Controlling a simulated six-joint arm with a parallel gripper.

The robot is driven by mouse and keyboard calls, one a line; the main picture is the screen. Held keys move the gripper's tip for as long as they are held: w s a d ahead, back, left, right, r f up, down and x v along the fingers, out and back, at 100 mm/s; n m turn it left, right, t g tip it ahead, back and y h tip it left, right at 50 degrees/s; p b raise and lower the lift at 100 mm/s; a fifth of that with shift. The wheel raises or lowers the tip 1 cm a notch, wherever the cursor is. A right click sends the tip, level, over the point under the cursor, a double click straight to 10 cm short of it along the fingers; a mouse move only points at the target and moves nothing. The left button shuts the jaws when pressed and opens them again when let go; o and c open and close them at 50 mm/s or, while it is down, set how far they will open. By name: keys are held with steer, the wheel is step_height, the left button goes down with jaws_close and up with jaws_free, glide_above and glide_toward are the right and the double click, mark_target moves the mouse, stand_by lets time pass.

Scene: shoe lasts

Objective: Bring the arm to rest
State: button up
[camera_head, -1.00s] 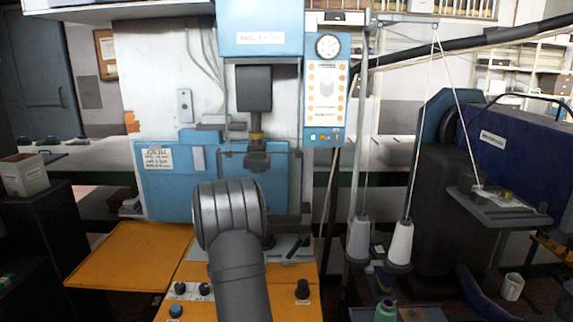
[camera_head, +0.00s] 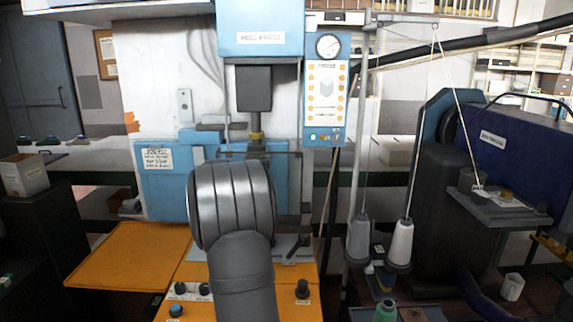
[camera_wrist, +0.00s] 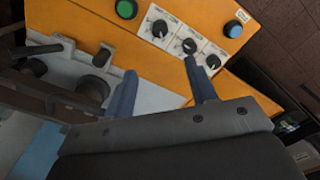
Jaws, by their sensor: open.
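My gripper (camera_wrist: 160,90) shows in the wrist view with its two blue-grey fingers apart and nothing between them. The fingers point toward an orange control panel (camera_wrist: 175,72) with black knobs and coloured buttons. In the head view my arm rises in front of a blue and white press machine (camera_head: 262,20), and its grey rounded joint hides part of the machine's lower middle. The gripper itself is hidden in the head view. No shoe last can be made out in my gripper.
An orange side table (camera_head: 130,256) lies left of the machine. Thread cones (camera_head: 401,243) on a stand are at the right, before a dark blue machine (camera_head: 510,140). A white box (camera_head: 23,174) stands at far left. A long counter runs behind.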

step_height(320, 180, down, 17)
steer(key=shift+f, duration=0.3)
steer(key=m, duration=1.2)
steer(key=shift+m, duration=2.6)
